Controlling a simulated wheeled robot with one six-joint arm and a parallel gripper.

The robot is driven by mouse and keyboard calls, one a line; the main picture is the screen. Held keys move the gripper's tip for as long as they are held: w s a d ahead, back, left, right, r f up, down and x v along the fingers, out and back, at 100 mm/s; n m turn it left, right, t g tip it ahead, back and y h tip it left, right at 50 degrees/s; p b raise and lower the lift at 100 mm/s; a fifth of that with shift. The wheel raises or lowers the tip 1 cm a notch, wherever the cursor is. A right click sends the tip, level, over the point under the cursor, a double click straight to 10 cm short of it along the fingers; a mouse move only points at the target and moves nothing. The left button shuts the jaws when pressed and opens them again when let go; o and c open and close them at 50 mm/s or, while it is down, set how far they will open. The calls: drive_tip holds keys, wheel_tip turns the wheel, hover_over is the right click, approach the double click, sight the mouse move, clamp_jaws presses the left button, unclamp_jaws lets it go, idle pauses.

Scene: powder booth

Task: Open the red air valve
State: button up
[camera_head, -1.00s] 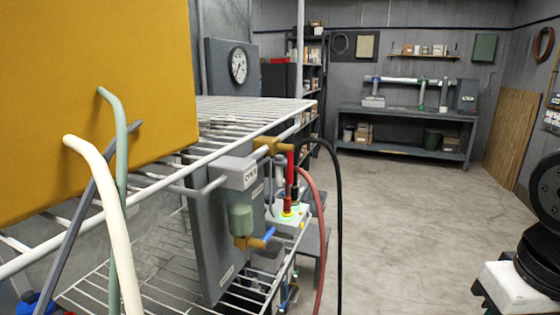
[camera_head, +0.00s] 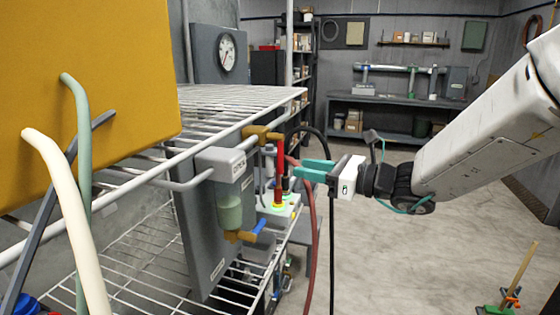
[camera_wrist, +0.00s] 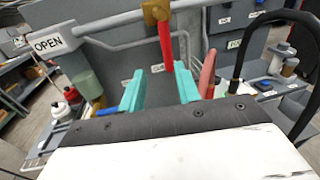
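The red valve handle (camera_head: 280,170) hangs straight down from a brass valve body (camera_head: 262,133) on the grey pipe at the rack's edge. In the wrist view the red handle (camera_wrist: 166,45) hangs below the brass body (camera_wrist: 155,12). My gripper (camera_head: 303,170) has teal fingers and comes in from the right, its tips just short of the handle in the head view. In the wrist view my gripper (camera_wrist: 160,78) is open, with the handle's lower end showing between the fingertips, nearer the right one. Contact cannot be told.
An OPEN label (camera_wrist: 48,44) is on the grey box left of the valve. A red hose (camera_head: 308,230) and black hose (camera_head: 331,230) hang close to my gripper. A green filter bowl (camera_head: 229,210) and blue lever (camera_head: 258,229) sit below left. The wire rack (camera_head: 235,98) is behind.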

sight(280, 160)
drive_tip(key=shift+m+t, duration=0.3)
drive_tip(key=shift+m, duration=0.1)
drive_tip(key=x, duration=0.5)
drive_tip(key=w+x, duration=0.1)
drive_tip(key=x, duration=0.2)
drive_tip(key=shift+d, duration=0.25)
clamp_jaws()
